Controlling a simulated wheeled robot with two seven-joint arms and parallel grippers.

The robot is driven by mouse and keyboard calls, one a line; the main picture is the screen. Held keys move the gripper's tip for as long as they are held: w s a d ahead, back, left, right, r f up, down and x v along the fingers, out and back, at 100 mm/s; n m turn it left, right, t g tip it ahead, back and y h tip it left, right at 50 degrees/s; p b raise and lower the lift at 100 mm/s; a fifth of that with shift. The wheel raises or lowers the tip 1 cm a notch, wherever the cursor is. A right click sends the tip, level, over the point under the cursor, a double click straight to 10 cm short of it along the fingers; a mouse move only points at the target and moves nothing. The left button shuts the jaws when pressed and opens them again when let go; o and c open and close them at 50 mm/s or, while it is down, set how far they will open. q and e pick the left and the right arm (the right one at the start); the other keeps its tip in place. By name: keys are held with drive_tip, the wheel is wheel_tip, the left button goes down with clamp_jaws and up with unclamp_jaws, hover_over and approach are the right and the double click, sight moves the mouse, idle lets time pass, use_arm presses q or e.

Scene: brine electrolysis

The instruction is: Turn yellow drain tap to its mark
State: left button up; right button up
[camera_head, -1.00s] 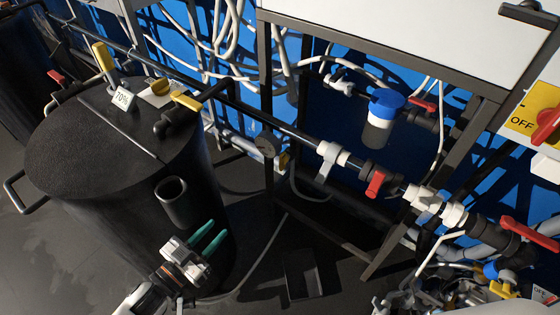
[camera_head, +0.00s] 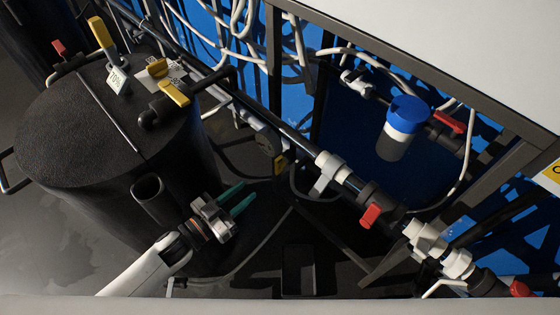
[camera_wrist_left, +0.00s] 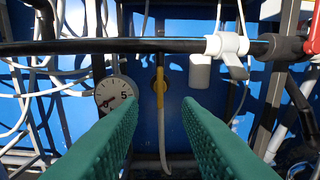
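My left gripper (camera_head: 241,197) is open and empty, its two green fingers beside the black tank and pointing right. In the left wrist view its fingers (camera_wrist_left: 160,112) frame a small yellow tap (camera_wrist_left: 160,82), upright under a black pipe, apart from both fingers. This seems to be the low yellow part (camera_head: 280,164) below the pipe in the head view. I cannot tell for sure which is the drain tap. No mark is clear. My right gripper is not in view.
The black tank (camera_head: 60,145) stands at left. A dial (camera_wrist_left: 114,94) is left of the yellow tap in the wrist view. The pipe carries a red-handled valve (camera_head: 371,215) and white fittings (camera_head: 328,172). A blue-capped filter (camera_head: 402,125) hangs behind the frame.

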sight(275, 167)
use_arm(q)
drive_tip(key=x, duration=1.1)
clamp_jaws()
